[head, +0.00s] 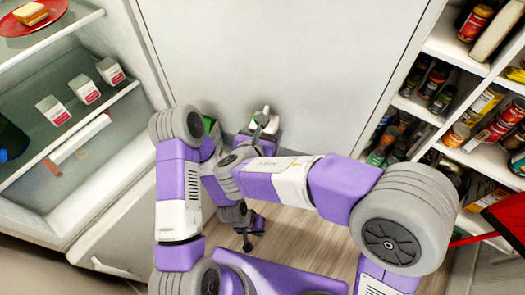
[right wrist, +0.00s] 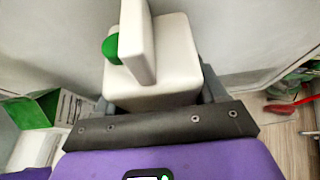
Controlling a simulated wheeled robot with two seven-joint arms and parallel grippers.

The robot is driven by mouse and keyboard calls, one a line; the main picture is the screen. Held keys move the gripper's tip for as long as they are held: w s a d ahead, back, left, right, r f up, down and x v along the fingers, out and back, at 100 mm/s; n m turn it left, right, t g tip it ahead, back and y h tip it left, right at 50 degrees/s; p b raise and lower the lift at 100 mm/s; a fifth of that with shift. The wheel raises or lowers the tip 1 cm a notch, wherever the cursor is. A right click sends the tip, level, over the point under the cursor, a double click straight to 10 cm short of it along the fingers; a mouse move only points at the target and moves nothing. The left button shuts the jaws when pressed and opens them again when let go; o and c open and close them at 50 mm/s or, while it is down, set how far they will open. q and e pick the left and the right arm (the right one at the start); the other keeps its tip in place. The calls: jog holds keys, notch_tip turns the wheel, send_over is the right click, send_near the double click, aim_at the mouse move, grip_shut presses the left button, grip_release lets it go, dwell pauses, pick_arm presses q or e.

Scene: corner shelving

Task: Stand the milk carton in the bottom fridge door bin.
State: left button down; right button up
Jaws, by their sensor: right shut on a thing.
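The white milk carton with a green cap (right wrist: 150,85) is between the grey fingers of my right gripper (right wrist: 158,92), which is shut on it. Its top ridge and cap face the wrist camera; its lower part is hidden. In the head view the carton (head: 264,114) shows small, close to a large white panel, with my right gripper (head: 263,127) at it. My left gripper (head: 248,234) hangs low over the wooden floor, away from the carton; its finger opening is too small to tell. The bottom door bin cannot be made out clearly; my arms cover that area.
The open fridge (head: 60,150) at left holds several small white cartons and a red plate (head: 32,18) with a sandwich. A green-and-white carton (right wrist: 38,112) is left of my right gripper. Pantry shelves (head: 452,52) with jars stand at right. Some wooden floor (head: 300,245) is clear.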

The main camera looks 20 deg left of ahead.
jog(key=shift+f+b, duration=0.95)
jog(key=shift+f, duration=1.95)
jog(key=shift+f, duration=0.2)
jog(key=o, duration=1.7)
